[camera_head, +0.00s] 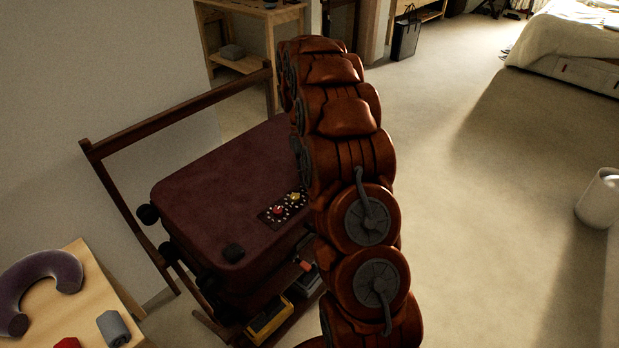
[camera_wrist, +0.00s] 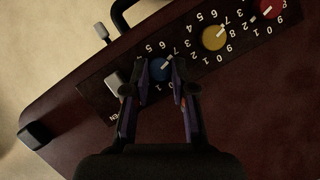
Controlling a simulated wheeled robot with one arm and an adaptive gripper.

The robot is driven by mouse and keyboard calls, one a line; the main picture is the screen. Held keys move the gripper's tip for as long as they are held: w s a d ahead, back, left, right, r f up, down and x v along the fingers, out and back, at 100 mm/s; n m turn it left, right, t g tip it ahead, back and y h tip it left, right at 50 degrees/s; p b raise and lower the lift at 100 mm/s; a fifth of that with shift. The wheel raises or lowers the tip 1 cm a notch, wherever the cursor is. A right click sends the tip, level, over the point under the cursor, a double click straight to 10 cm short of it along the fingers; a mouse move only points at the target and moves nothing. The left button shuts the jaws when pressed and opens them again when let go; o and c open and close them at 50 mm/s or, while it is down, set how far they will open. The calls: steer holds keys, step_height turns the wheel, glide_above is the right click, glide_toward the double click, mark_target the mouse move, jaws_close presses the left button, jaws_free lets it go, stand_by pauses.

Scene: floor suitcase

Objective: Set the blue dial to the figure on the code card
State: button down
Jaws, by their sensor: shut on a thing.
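The blue dial (camera_wrist: 161,70) sits on a dark number panel (camera_wrist: 98,91) on the maroon suitcase (camera_head: 215,190). In the wrist view my gripper (camera_wrist: 162,64) is closed around the blue dial, one finger on each side. The fingers cover part of its ring of white figures. A small pale mark shows on the dial, but I cannot tell which figure it points to. The yellow dial (camera_wrist: 214,37) and red dial (camera_wrist: 268,8) are farther right on the panel. In the head view my arm hides the blue dial and my gripper. I cannot make out a code card.
The suitcase lies on a dark wooden rack (camera_head: 95,152). A yellow-and-black item (camera_head: 268,318) is on the lower shelf. Open carpet lies right; a white bin (camera_head: 598,200) stands there.

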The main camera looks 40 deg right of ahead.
stand_by(0.3)
steer(key=c, duration=1)
jaws_free()
steer(key=shift+o, duration=0.2)
steer(key=shift+v, duration=3.4)
steer(key=shift+w+r, duration=0.15)
steer(key=shift+r, duration=0.1)
